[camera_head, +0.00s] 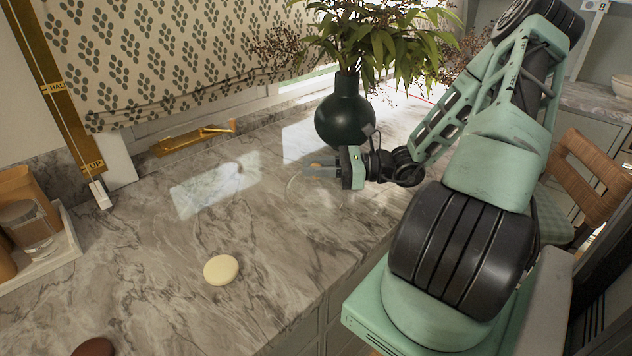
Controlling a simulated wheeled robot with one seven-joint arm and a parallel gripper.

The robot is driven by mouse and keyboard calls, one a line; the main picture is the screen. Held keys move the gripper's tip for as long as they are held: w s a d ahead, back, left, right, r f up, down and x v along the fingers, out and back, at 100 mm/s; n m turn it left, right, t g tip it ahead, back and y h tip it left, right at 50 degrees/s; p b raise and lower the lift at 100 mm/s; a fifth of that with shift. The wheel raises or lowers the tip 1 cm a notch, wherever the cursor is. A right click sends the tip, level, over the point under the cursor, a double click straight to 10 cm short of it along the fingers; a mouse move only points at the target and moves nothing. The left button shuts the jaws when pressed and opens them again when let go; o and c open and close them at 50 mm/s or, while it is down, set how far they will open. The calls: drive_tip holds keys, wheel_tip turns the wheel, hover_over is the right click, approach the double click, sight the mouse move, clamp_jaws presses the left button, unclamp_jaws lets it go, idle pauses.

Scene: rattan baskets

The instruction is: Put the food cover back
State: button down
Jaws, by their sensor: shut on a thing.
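My gripper (318,171) is over the marble counter, in front of the dark vase, its fingers pointing left. It is shut on what looks like the small brownish knob of a clear food cover (303,192). The cover is see-through, and only a faint curved outline shows below the fingers. I cannot tell whether its rim touches the counter. A pale round, flat piece (221,269), perhaps food, lies on the counter to the lower left, apart from the gripper and uncovered.
A dark green vase (345,112) with leafy branches stands just behind my gripper. A white tray (50,250) with a glass and brown containers is at the left edge. A brown round thing (94,347) is at the bottom left. The counter's middle is clear.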

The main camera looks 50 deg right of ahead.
sight(297, 181)
drive_tip(key=shift+f, duration=1.95)
drive_tip(key=shift+f, duration=0.1)
drive_tip(key=c, duration=1.2)
unclamp_jaws()
drive_tip(key=b+v, duration=0.2)
drive_tip(key=v, duration=0.8)
drive_tip(key=shift+s+d+b, duration=0.2)
drive_tip(key=shift+s+b, duration=0.05)
drive_tip(key=shift+b, duration=0.05)
drive_tip(key=shift+s+d, duration=0.45)
drive_tip(key=shift+s, duration=0.1)
